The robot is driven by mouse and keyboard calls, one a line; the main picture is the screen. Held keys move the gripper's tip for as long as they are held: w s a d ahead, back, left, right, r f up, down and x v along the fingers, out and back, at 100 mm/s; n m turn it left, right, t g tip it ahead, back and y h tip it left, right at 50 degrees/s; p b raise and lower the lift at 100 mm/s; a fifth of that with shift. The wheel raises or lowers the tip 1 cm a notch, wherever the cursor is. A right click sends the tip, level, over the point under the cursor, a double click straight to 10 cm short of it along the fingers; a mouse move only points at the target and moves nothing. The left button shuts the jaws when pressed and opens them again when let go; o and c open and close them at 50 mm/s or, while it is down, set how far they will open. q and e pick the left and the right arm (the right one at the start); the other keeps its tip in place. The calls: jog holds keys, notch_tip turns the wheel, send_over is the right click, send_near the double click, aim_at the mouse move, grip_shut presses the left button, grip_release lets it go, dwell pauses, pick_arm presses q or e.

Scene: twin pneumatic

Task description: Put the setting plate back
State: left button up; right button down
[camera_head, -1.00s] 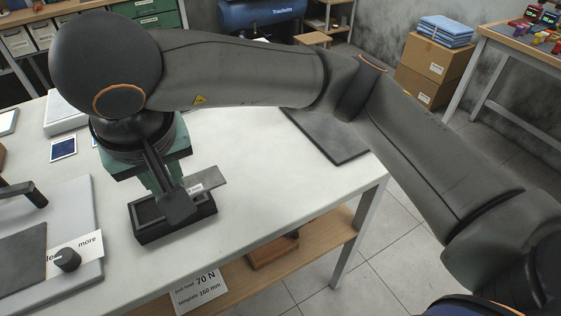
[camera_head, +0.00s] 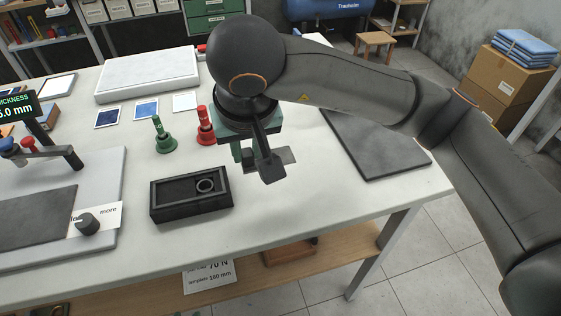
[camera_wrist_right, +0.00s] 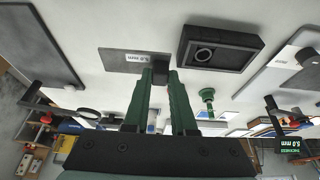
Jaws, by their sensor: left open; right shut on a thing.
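The setting plate (camera_wrist_right: 122,61) is a thin grey plate with a white label that seems to read 5.0 mm; it also shows in the head view (camera_head: 285,156), partly hidden by my wrist. My right gripper (camera_wrist_right: 160,78), with green fingers, is shut on the dark block at the plate's edge; in the head view the gripper (camera_head: 246,156) is right of the black tray. The plate is over the white table, clear of the tray; whether it touches the table I cannot tell. My left gripper is not in view.
The black tray (camera_head: 158,213) holds a ring. A green stamp-like piece (camera_head: 163,137) and a red one (camera_head: 205,127) stand behind it. A dark mat (camera_head: 375,150) lies right. A thickness gauge (camera_head: 45,152) with a knob (camera_head: 87,224) stands left. The table front is clear.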

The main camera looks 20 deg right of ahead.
jog(key=w+d+f, duration=0.2)
jog(key=d+f, duration=0.1)
jog(key=w+d+f, duration=0.1)
jog(key=f, duration=0.1)
jog(key=shift+w+d+f, duration=0.1)
jog(key=shift+w+d, duration=0.25)
jog(key=shift+d, duration=0.05)
jog(key=shift+w+d+f, duration=0.3)
jog(key=shift+f, duration=0.2)
jog(key=shift+w+d+f+p, duration=0.15)
jog(key=shift+f+p, duration=0.1)
jog(key=shift+f, duration=0.7)
jog(key=shift+w+d+f+p, duration=0.1)
jog(key=shift+f+p, duration=0.15)
jog(key=shift+f, duration=0.7)
pick_arm(q)
jog(key=shift+s+a+r, duration=0.15)
jog(key=shift+s+a, duration=0.2)
jog(key=shift+a, duration=0.05)
pick_arm(e)
jog(key=shift+f, duration=0.1)
